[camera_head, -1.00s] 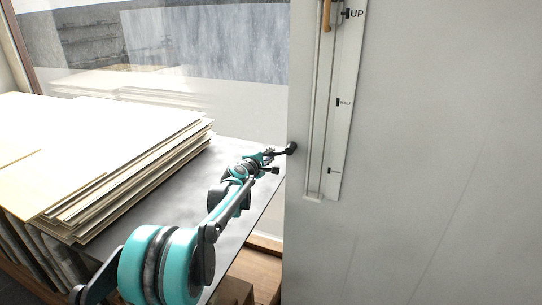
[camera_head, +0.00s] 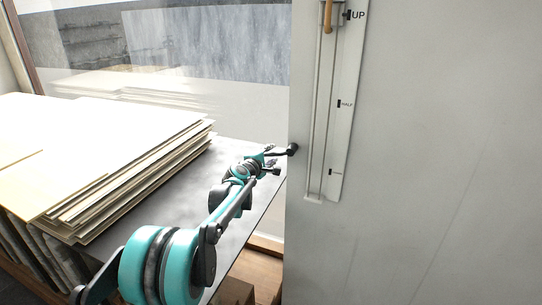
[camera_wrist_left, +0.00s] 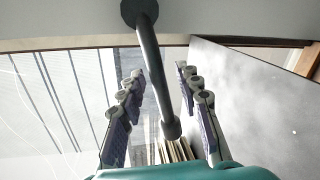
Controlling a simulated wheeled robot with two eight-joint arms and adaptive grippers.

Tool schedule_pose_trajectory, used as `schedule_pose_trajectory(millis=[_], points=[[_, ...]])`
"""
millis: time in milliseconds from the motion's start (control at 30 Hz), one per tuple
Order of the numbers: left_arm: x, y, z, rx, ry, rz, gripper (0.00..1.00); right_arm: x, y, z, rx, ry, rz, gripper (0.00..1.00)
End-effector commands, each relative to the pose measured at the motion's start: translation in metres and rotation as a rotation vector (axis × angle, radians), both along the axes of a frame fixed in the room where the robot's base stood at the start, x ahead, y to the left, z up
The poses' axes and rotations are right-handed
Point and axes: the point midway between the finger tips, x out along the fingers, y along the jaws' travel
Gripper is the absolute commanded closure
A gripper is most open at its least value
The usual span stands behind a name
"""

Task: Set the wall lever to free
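A wall scale (camera_head: 343,104) has marks reading UP and HALF and a lower mark too small to read. A wooden handle (camera_head: 328,17) sits in its track at the top, by UP. A black bar (camera_wrist_left: 152,65) with a round plate at its far end stands out from a pale surface in the left wrist view. A dark round end (camera_head: 291,149) shows at the wall's edge in the head view. My left gripper (camera_head: 270,161) is open by that edge; in the wrist view its fingers (camera_wrist_left: 160,74) stand either side of the bar, with gaps. My right gripper is out of view.
A stack of pale boards (camera_head: 120,160) lies on the grey table (camera_head: 160,215) at left. A window stands behind it. The white wall (camera_head: 440,160) fills the right side and is bare beyond the scale. Wooden pieces (camera_head: 262,265) are below the table edge.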

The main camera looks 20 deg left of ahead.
Motion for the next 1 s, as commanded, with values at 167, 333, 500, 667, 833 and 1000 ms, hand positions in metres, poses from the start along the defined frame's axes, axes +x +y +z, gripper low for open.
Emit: schedule_pose_trajectory(millis=[167,333,500,667,833,1000], points=[[-0.018,0.002,0.004,-0.001,0.000,0.001,0.66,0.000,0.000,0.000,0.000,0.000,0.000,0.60],[-0.055,0.005,0.011,-0.001,0.001,0.002,0.66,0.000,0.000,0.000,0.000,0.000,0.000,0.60],[-0.089,0.008,0.017,-0.001,0.000,0.002,0.66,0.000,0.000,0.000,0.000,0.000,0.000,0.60],[-0.110,0.009,0.021,0.001,0.000,0.000,0.66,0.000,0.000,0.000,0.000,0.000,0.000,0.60],[-0.117,0.010,0.022,0.000,0.000,0.000,0.66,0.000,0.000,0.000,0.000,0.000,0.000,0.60],[-0.117,0.010,0.022,0.000,0.000,0.000,0.66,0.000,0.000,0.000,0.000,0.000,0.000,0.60]])
